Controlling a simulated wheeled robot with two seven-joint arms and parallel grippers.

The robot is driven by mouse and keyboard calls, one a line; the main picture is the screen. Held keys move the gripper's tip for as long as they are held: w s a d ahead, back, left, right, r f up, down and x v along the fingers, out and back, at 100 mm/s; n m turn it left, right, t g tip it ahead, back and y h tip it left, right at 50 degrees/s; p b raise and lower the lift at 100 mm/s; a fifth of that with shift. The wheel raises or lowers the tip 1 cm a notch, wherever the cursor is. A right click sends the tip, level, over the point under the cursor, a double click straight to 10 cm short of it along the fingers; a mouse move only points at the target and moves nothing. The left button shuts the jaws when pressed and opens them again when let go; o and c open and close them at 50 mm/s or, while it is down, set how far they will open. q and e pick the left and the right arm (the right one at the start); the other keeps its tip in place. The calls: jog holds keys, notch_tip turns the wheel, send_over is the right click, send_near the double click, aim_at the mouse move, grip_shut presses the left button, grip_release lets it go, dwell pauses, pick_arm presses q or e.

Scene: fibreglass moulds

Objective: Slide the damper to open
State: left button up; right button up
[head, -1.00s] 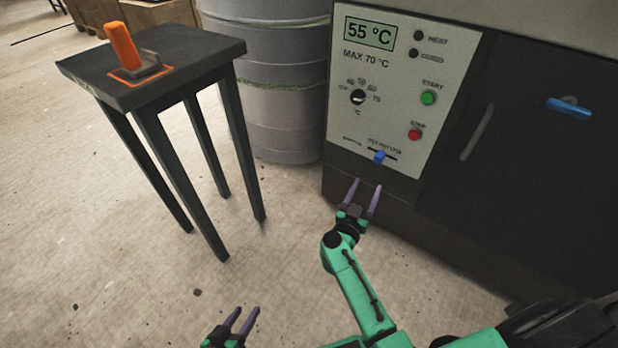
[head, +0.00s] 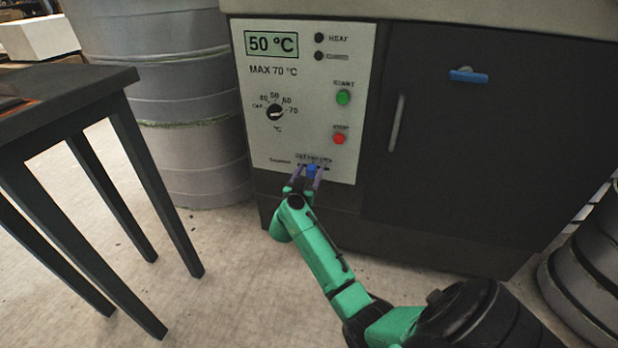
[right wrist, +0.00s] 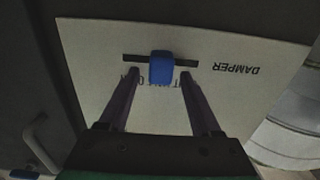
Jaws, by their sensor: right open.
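The damper is a blue slider knob (head: 311,171) in a dark horizontal slot low on the white control panel (head: 262,140). In the right wrist view the blue knob (right wrist: 161,67) sits near the middle of its slot, with the word DAMPER upside down at the right. My right gripper (head: 306,177) is at the panel, open, with one finger on each side of the knob. In the right wrist view its fingers (right wrist: 160,88) show a gap on both sides of the knob. Whether the fingertips touch the panel I cannot tell. My left gripper is out of view.
The panel has a display (head: 271,44) reading 50 °C, a dial (head: 275,112), a green start button (head: 343,97) and a red stop button (head: 339,138). A dark door with a blue handle (head: 468,76) is at right. A dark table (head: 60,100) and grey drum (head: 195,150) stand left.

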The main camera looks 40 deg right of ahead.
grip_shut()
dwell(1.4)
